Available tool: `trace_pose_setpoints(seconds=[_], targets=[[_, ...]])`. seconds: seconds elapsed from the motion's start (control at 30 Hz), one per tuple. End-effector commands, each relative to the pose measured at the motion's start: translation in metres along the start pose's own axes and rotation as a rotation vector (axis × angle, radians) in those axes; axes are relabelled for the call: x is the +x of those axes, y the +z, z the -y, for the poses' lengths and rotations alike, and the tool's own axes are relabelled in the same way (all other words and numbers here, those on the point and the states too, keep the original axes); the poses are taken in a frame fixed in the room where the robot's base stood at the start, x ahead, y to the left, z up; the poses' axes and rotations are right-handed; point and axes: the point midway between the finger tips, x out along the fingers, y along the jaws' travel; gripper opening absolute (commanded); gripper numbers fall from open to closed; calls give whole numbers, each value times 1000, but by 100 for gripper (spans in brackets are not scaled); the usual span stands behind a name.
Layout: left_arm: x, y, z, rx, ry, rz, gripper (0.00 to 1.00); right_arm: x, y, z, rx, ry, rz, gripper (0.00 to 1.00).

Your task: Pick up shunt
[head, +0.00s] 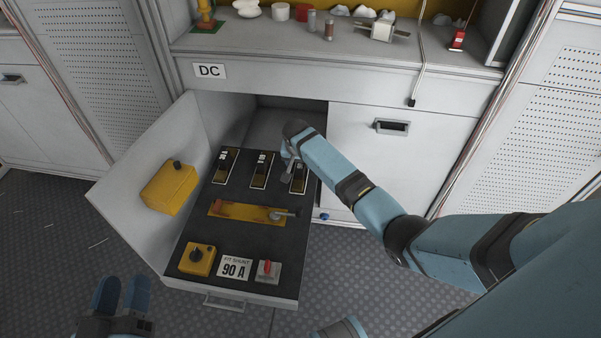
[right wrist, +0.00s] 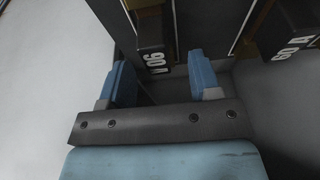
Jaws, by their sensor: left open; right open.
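A sign (head: 235,268) in the open drawer reads 90 A. Dark shunts with yellow parts stand in a row: left (head: 224,166), middle (head: 260,170) and right (head: 299,180). My right gripper (head: 290,162) is at the right shunt and partly hides it. In the right wrist view my right gripper (right wrist: 158,72) is open, with a block labelled 90 A (right wrist: 152,40) in line between its fingertips; I cannot tell whether they touch. A block labelled 60 A (right wrist: 292,35) is to its right. My left gripper (head: 121,290) is open and empty, left of the drawer.
The drawer also holds a yellow plate with a lever (head: 235,211), a yellow knob box (head: 197,259) and a red switch (head: 267,270). A yellow box (head: 170,187) is on the white panel at left. The counter (head: 250,42) behind carries several small items.

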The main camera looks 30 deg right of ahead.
Motion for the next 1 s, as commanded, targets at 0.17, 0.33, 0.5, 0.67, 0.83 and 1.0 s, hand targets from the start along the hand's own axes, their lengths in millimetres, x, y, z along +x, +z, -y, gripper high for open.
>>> trace_pose_setpoints(seconds=[0.17,0.33,0.5,0.67,0.83,1.0], targets=[[2,-14,-11,-20,50,-113,43,31,1,-4,0,1,0,57],[2,-7,-10,-25,53,-77,43,43,1,-4,0,1,0,57],[2,-8,-10,-25,53,-75,43,42,1,-4,0,0,0,57],[2,-8,-10,-25,53,-75,43,42,1,-4,0,0,0,21],[2,-7,-10,-25,53,-75,43,41,0,-4,0,0,-1,0],[3,-8,-10,-25,53,-75,43,40,0,-4,0,0,-1,0]])
